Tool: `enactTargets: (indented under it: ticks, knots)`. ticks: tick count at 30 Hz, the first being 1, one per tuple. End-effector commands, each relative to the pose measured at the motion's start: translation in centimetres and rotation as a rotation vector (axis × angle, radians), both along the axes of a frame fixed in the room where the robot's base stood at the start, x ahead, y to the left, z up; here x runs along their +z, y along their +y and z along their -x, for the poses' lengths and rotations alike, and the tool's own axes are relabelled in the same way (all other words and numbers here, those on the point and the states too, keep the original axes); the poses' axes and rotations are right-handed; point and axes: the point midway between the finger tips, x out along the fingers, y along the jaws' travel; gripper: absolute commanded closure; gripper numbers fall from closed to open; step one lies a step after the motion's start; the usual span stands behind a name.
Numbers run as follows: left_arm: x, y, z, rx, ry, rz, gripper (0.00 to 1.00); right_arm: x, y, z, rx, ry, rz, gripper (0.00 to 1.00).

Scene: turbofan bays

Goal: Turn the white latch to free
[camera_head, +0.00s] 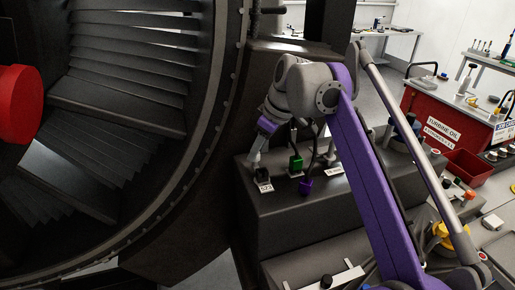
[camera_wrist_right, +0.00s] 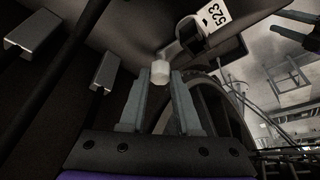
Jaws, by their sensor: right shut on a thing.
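In the head view my right gripper (camera_head: 255,158) points down at the left end of the dark box's top, just above the small tag (camera_head: 265,187). There its fingers hide the latch, so its turn angle cannot be told. My left gripper is not in view.
A green connector (camera_head: 296,162) and a purple connector (camera_head: 306,186) with dark cables stand on the dark box (camera_head: 300,225) right of my gripper. The large round fan casing (camera_head: 222,110) is close on the left. A red cart (camera_head: 437,112) stands at the right.

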Motion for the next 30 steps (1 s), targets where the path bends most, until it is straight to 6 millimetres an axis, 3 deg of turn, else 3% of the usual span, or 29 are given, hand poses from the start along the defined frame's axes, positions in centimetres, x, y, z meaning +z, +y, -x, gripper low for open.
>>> enactTargets:
  ticks: [30]
  knots:
    - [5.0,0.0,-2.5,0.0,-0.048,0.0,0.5,0.3,0.6,0.2,-0.889,-0.004,-0.001,1.0]
